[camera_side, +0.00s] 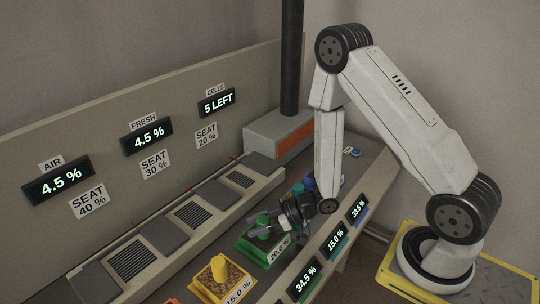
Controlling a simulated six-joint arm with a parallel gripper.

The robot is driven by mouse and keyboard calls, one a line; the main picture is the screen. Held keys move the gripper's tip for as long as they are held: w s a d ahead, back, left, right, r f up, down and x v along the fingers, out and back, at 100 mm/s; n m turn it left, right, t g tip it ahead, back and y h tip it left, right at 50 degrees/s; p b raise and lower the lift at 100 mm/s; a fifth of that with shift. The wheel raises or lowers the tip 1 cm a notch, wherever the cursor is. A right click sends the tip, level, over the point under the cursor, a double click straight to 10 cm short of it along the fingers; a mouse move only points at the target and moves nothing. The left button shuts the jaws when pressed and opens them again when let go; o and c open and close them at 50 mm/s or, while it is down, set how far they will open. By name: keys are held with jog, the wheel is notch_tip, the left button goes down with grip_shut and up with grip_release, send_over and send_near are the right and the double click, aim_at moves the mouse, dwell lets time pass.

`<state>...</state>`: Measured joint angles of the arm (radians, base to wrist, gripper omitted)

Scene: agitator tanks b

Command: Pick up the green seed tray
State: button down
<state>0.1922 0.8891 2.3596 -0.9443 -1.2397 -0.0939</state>
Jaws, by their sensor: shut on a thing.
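The green seed tray (246,249) sits low in the middle of the picture, on the bench behind the tilted row of displays. It has a green knob (262,219) on top. My gripper (265,229) comes in from the right, and its fingers are shut at the knob of the green tray. The dark gripper body hides part of the tray's right side. A label reading 20.6 (280,249) is at the tray's front right. I cannot tell whether the tray touches the bench.
A yellow tray (218,267) with a yellow knob stands to the front left, with an orange piece (171,301) at the bottom edge. Blue and green items sit behind my gripper. The back ledge has vents (129,260). A dark post (291,60) rises behind.

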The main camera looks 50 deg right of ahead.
jog(key=shift+r, duration=0.2)
notch_tip(320, 180, up, 10)
jog(key=shift+f, duration=0.2)
dwell(0.7)
dwell(0.7)
jog(key=w+d+r+m+t+h, duration=0.3)
jog(key=w+d+m+h, duration=0.3)
jog(key=m+h, duration=0.3)
jog(key=shift+w+d+t+h, duration=0.3)
jog(key=shift+w+d+t, duration=0.05)
jog(key=shift+t, duration=0.15)
jog(key=shift+r, duration=0.15)
